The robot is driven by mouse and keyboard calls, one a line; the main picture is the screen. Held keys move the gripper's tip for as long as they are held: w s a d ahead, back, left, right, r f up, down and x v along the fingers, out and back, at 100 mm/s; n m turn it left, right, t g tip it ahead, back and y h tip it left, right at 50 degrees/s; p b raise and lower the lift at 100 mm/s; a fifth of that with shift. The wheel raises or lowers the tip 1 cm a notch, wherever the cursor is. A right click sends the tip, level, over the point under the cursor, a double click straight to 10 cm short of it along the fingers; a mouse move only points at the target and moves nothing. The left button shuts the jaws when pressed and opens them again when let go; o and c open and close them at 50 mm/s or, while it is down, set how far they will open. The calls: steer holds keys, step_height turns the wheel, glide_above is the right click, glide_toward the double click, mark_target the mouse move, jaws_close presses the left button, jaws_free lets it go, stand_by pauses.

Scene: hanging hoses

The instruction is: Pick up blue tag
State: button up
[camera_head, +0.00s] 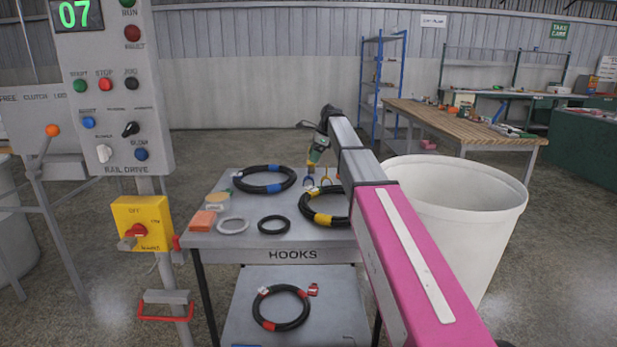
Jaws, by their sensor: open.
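A small blue loop-shaped piece (308,182), which looks like the blue tag, is on the far part of the grey table, right of the blue-banded black hose coil (264,180). My gripper (314,176) points down right at the blue piece, partly in front of the things there. Its jaws are open and small in the view. I cannot tell whether they touch the blue piece. A small yellow piece (326,183) is just right of it. My pink arm covers part of the table's right side.
The table labelled HOOKS (300,243) also holds a yellow-banded coil (318,216), a small black ring (273,225), a grey ring (233,226) and orange blocks (203,221). A red-banded coil (281,326) lies on the lower shelf. A white bin (490,230) stands right, a control panel (110,90) left.

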mark_target(307, 177)
steer(key=x, duration=0.7)
steer(key=shift+w+a+f, duration=0.1)
steer(key=shift+w+f, duration=0.05)
steer(key=shift+f, duration=0.2)
steer(key=c, duration=1)
